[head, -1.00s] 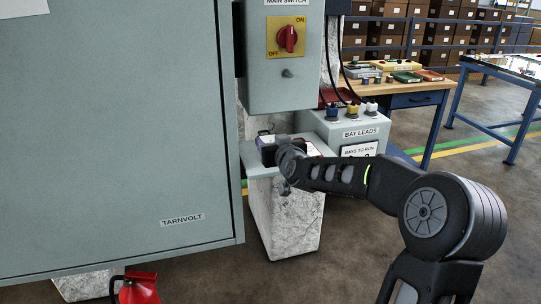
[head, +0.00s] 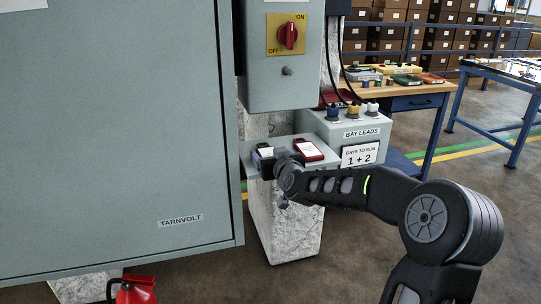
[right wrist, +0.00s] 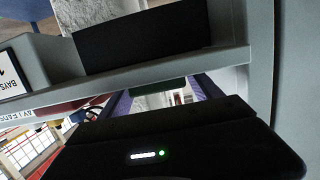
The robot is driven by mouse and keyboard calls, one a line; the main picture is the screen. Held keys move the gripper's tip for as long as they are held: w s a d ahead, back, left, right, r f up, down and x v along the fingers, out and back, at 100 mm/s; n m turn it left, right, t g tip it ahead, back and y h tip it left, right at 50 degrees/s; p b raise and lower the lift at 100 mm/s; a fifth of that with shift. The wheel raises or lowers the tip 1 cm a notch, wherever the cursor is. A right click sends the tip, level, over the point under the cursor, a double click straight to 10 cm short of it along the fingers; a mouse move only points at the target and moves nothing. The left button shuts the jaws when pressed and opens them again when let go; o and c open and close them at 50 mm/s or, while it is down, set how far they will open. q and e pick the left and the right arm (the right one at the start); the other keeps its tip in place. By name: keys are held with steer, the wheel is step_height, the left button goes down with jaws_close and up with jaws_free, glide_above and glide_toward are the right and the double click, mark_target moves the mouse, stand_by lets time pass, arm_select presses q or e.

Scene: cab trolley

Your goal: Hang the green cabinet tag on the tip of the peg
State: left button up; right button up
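The green cabinet tag (head: 265,150) is at the left end of the grey shelf (head: 323,162) in the head view, partly hidden by my right gripper. A short grey peg (head: 287,71) sticks out below the red main switch; nothing hangs on it. My right gripper (head: 262,163) is at the shelf's front edge, at the tag. In the right wrist view, two purplish fingers stand apart with a dark green piece (right wrist: 160,91) between them. Whether they touch it is hidden. My left gripper is not in view.
A red tag (head: 308,150) lies on the shelf right of the green one. The bay leads box (head: 362,133) stands to the right. The large grey cabinet door (head: 115,140) fills the left. A red extinguisher (head: 136,290) is low at the left.

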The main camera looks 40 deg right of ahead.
stand_by(0.3)
steer(key=shift+r+p, duration=0.1)
steer(key=shift+p, duration=0.25)
steer(key=p+v, duration=0.1)
steer(key=v, duration=0.7)
steer(key=shift+d, duration=0.3)
